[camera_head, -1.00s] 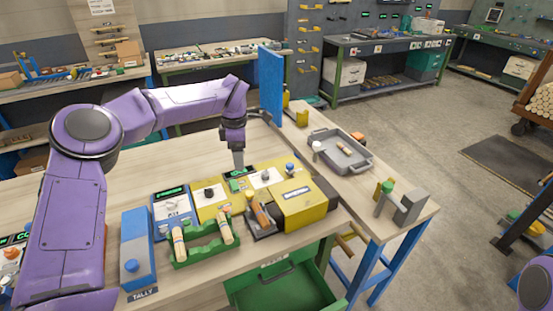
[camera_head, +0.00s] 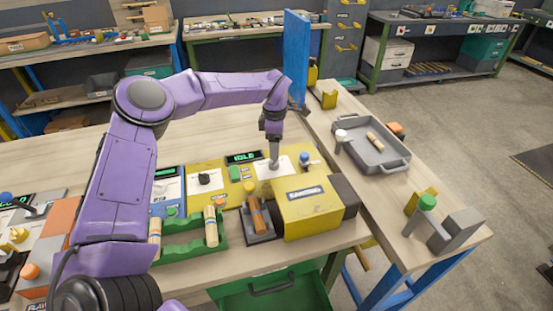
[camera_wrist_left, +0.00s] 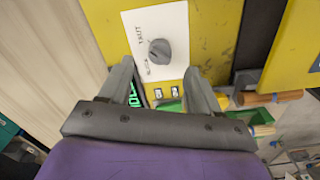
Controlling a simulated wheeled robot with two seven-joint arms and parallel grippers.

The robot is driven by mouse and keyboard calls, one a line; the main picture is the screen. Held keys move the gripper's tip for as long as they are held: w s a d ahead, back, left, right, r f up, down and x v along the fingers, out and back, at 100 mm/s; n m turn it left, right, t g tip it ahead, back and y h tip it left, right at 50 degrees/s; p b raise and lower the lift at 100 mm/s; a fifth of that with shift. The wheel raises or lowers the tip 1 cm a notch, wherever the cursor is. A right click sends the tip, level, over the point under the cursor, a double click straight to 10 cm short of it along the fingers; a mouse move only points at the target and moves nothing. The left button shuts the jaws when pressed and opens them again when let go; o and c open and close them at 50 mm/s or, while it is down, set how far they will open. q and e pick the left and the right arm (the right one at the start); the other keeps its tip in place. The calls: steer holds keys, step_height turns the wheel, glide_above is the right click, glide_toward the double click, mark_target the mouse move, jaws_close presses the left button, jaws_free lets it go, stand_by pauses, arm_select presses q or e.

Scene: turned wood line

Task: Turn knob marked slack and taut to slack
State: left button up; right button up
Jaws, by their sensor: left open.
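The grey round knob (camera_wrist_left: 153,50) sits on a white plate (camera_wrist_left: 178,22) on a yellow panel. In the left wrist view the plate reads TAUT at the upper left of the knob and what looks like SLACK at the lower left. I cannot tell clearly which word the knob points at. My left gripper (camera_head: 274,163) points down over this white plate (camera_head: 262,168) in the head view and hides the knob there. In the left wrist view the left gripper (camera_wrist_left: 160,78) is open, its fingers apart and empty, with the knob just beyond the fingertips. My right gripper is not in view.
A lit display (camera_head: 243,157) reading IDLE, a black knob (camera_head: 204,179) and a blue-topped knob (camera_head: 305,159) are close by. A yellow housing (camera_head: 308,207) stands in front. A green holder (camera_head: 188,240) carries wooden pieces. A grey tray (camera_head: 372,150) lies to the right.

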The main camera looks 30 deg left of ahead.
mark_target(274, 164)
arm_select(q)
step_height(274, 164, down, 5)
steer(key=shift+s+f+p, duration=0.1)
steer(key=shift+p, duration=0.45)
steer(key=shift+f, duration=0.6)
steer(key=c, duration=1)
steer(key=shift+c, duration=0.2)
